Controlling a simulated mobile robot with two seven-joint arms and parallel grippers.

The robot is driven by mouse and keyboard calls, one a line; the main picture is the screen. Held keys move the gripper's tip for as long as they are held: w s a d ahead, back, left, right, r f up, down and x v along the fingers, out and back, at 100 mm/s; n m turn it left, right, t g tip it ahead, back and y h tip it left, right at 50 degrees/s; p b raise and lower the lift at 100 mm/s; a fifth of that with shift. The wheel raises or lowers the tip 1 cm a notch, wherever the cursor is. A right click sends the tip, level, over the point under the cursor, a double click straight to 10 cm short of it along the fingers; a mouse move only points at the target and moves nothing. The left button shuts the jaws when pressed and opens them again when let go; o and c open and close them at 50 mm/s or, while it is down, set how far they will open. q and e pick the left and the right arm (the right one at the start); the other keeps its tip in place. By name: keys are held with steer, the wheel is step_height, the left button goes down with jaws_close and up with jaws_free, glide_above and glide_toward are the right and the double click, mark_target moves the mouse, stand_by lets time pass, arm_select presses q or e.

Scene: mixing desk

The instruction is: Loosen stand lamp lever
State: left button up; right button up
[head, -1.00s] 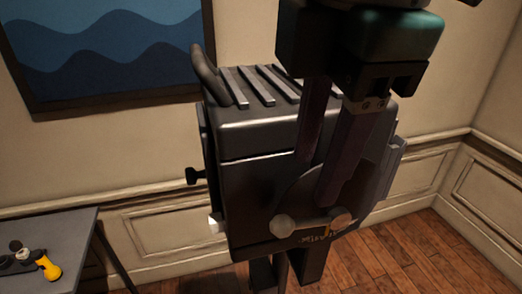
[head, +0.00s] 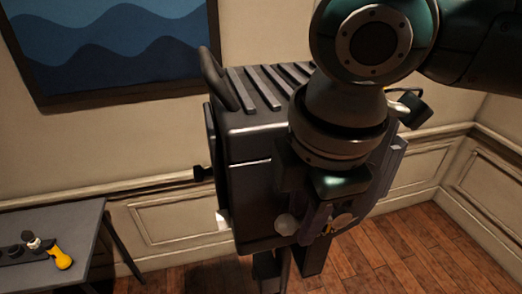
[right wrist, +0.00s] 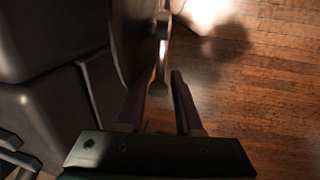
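The stand lamp (head: 250,180) is a dark grey box with a ribbed top, on a dark stand. Its pale lever has a round knob (head: 287,225) low on the lamp's side; my right gripper covers part of that area. In the right wrist view the lever (right wrist: 162,55) runs down to a round end between my fingers. My right gripper (right wrist: 156,88) is open, with one finger on each side of the lever's end and a gap visible on the right; contact on the left is unclear. In the head view my right gripper (head: 325,215) points down at the lamp's side. My left gripper is not in view.
A grey table (head: 80,220) at the lower left bears a yellow-handled tool (head: 60,258) and small dark items. A wall with a blue wave picture (head: 110,50) is behind the lamp. Open wooden floor (head: 420,250) lies to the right.

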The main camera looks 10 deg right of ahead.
jaws_close()
steer(key=shift+a+r, duration=0.1)
steer(key=shift+a, duration=0.1)
stand_by(0.9)
